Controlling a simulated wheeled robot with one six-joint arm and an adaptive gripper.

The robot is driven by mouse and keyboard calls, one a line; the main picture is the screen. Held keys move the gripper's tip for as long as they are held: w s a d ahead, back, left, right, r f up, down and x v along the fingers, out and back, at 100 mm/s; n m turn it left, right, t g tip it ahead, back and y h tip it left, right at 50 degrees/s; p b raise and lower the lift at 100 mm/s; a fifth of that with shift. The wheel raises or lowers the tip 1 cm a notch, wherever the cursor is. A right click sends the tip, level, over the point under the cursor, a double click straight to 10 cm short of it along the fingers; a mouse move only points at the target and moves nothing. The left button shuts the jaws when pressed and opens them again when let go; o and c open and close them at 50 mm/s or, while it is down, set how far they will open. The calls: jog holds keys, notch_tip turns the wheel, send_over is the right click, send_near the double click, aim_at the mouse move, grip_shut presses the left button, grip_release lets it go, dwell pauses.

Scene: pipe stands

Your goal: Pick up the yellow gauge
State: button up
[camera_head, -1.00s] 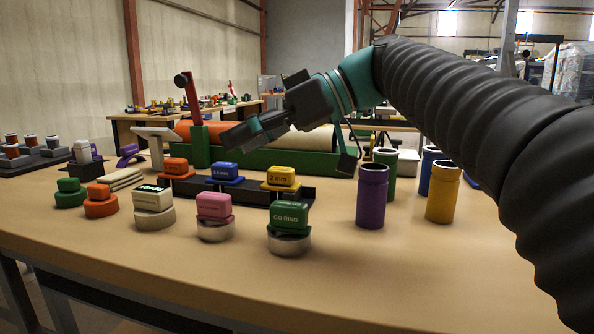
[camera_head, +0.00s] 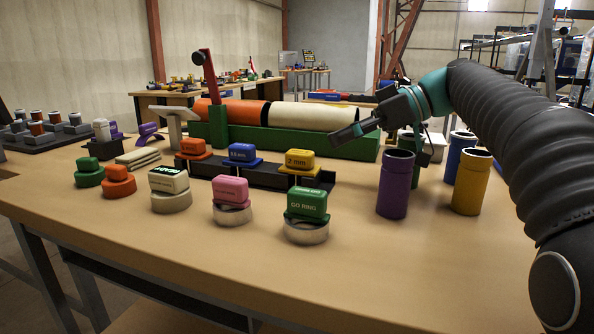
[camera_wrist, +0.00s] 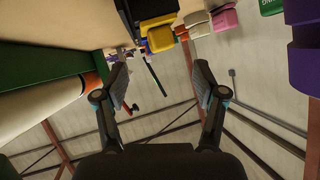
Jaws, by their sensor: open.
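The yellow gauge (camera_head: 300,160) is a small block marked "2 mm". It sits at the right end of a dark rack (camera_head: 262,178) on the table, beside a blue gauge (camera_head: 242,153). It also shows in the wrist view (camera_wrist: 162,39), upper middle, beyond the fingertips. My gripper (camera_head: 350,134) is open and empty, above and to the right of the yellow gauge in the head view, apart from it. Both fingers show spread in the wrist view (camera_wrist: 161,82) with nothing between them.
A green stand (camera_head: 352,145) holding orange and cream cylinders is behind the rack. Purple (camera_head: 395,184) and yellow (camera_head: 471,181) tubes stand at the right. Green (camera_head: 306,204) and pink (camera_head: 231,190) gauges are in front. The front right tabletop is clear.

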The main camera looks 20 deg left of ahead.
aim_at(311, 152)
jog(key=shift+b+x, duration=1.2)
jog(key=shift+x, duration=2.35)
grip_shut()
